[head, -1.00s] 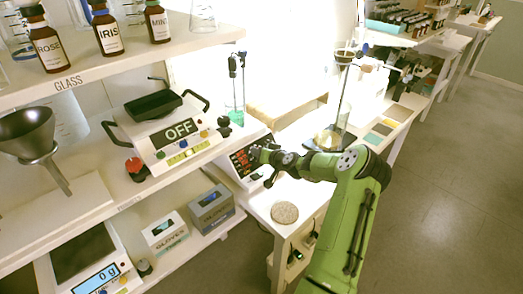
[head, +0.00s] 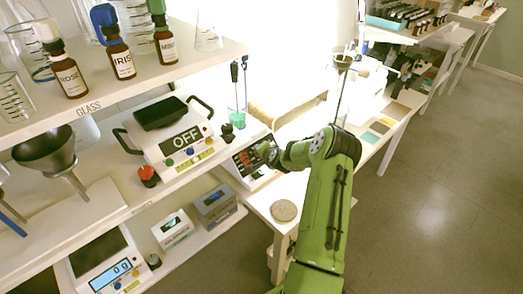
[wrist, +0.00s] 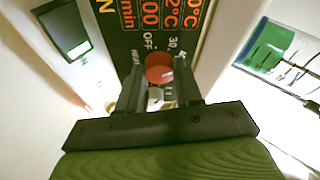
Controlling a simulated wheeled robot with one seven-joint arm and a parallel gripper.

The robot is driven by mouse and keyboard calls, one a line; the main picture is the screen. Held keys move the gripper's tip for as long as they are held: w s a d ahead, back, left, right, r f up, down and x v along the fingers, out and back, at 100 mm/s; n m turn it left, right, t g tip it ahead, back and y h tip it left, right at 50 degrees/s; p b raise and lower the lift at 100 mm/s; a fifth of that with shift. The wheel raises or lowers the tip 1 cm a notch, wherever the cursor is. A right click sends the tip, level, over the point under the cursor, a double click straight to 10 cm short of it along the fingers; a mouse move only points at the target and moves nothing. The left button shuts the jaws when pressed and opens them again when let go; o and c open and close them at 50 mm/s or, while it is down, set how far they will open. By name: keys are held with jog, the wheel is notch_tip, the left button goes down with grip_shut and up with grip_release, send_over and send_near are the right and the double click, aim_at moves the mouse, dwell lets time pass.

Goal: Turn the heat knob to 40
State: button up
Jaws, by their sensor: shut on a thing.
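The red heat knob (wrist: 159,66) sits on the dark control panel (wrist: 121,45) in the wrist view. The markings OFF and 30 show close above it; part of the dial is hidden by my gripper. My gripper (wrist: 160,80) has one finger on each side of the knob and is shut on it. In the head view the device with the dark panel and red digits (head: 241,163) stands at the end of the shelf. My gripper (head: 268,153) is in front of that panel, and the knob cannot be made out there.
A beaker with green liquid (head: 237,118) stands behind the device. A round tan pad (head: 284,210) lies on the low table. Brown bottles (head: 120,60) stand on the upper shelf. The floor at right is clear.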

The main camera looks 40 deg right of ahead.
jog(key=shift+m, duration=0.3)
jog(key=o, duration=1)
jog(key=shift+o, duration=0.2)
jog(key=p+v, duration=0.1)
jog(key=v, duration=1.4)
jog(key=shift+s+r+p, duration=0.25)
jog(key=shift+s+p, duration=0.05)
jog(key=shift+p, duration=0.05)
